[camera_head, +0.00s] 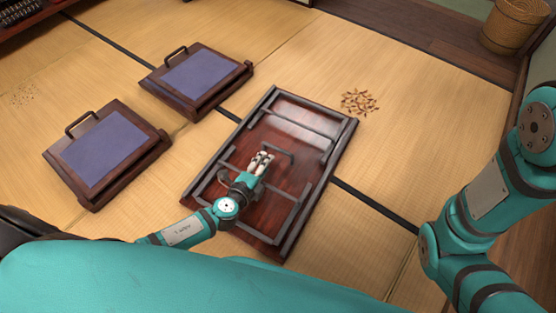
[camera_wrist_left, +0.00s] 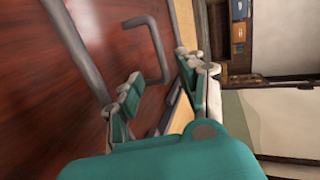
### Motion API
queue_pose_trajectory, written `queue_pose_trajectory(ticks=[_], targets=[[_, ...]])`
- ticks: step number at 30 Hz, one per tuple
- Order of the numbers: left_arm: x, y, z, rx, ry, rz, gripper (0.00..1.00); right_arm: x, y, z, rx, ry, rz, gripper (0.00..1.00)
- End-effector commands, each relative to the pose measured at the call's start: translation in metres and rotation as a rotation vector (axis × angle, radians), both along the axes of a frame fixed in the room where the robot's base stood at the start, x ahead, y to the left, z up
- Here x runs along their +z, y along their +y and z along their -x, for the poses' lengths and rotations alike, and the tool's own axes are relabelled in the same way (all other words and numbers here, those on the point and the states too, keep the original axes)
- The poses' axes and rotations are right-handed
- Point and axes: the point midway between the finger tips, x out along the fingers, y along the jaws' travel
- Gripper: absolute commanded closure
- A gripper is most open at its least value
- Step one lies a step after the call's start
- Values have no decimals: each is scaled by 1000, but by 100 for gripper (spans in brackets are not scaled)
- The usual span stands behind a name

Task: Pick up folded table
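The folded table (camera_head: 312,118) lies flat on the tatami, its dark red underside up and its grey legs folded against it. A grey bar handle (camera_head: 288,151) stands up near its middle. My left gripper (camera_head: 264,158) is over the table, close to the handle. In the left wrist view the two fingers (camera_wrist_left: 162,84) are spread apart with nothing between them, and the handle (camera_wrist_left: 160,50) is just beyond their tips. I cannot tell whether a finger touches it. My right arm shows at the right, but its gripper is out of view.
Two dark wooden floor seats with blue pads, a far one (camera_head: 198,75) and a near one (camera_head: 104,148), lie left of the table. Small brown scraps (camera_head: 360,102) lie beyond its right corner. A wicker basket (camera_head: 515,24) stands at the back right. Tatami is clear behind the table.

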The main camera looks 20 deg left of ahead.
Motion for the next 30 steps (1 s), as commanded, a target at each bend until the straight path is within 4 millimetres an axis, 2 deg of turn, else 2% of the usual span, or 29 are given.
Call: queue_pose_trajectory(ticks=[3,11,21,30], targets=[[-10,-3,-20,0,0,0,60,-10,0,0,0,1,0,64],[-16,-6,-37,0,1,0,60,-16,0,0,0,1,0,64],[-33,-13,-82,0,1,1,60,-38,0,0,-1,1,1,64],[-32,-13,-86,0,2,1,60,-37,0,0,-1,1,1,64]])
